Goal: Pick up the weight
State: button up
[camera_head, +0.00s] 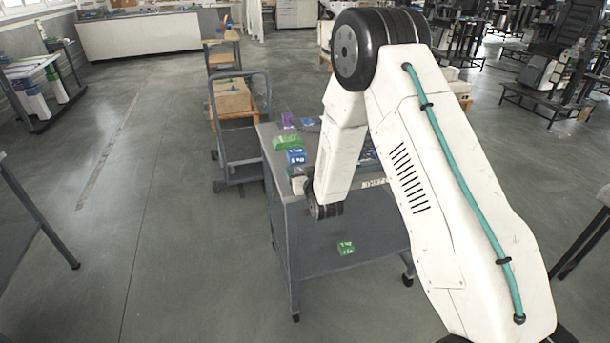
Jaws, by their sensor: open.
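My white arm comes in from the lower right, bends at a black elbow joint, and its forearm drops over a grey cart (271,140). A dark wrist joint shows low at the cart's near edge. My gripper's fingers cannot be made out; the arm hides that area. No weight can be picked out for certain. On the cart top, a green box (287,143), a blue box (296,157) and a purple item (289,120) stand at the left side. The forearm covers much of the cart's middle.
Another green box (345,248) lies on the cart's lower shelf. Dark table legs show at the left and right edges. The floor (150,220) left of the cart is clear.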

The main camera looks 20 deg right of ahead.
grip_shut()
jog(key=shift+r, duration=0.1)
jog(key=shift+r, duration=0.1)
